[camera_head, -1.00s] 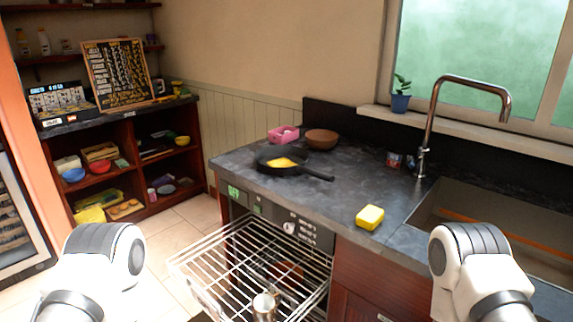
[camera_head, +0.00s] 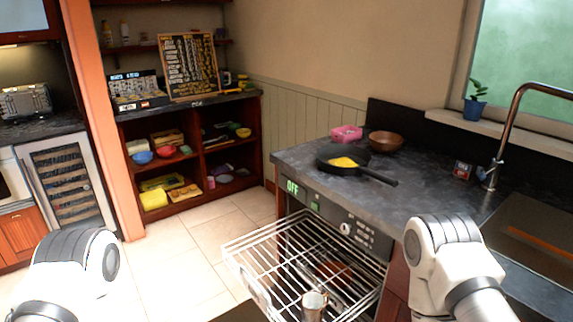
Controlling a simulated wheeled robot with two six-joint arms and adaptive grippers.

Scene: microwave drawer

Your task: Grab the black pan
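The black pan (camera_head: 365,170) sits on the dark stone counter (camera_head: 420,197), with its handle pointing to the lower right. Something yellow (camera_head: 343,162) lies inside it. Parts of both my arms show at the lower left and lower right of the head view. The right arm is in front of the counter, below the pan and apart from it. Neither gripper's fingers are in view.
A wire rack (camera_head: 300,262) is pulled out below the counter, with a metal cup (camera_head: 314,304) in it. A pink container (camera_head: 347,133) and a brown bowl (camera_head: 385,141) stand behind the pan. The sink (camera_head: 535,235) is at right. Tiled floor (camera_head: 195,258) is clear at left.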

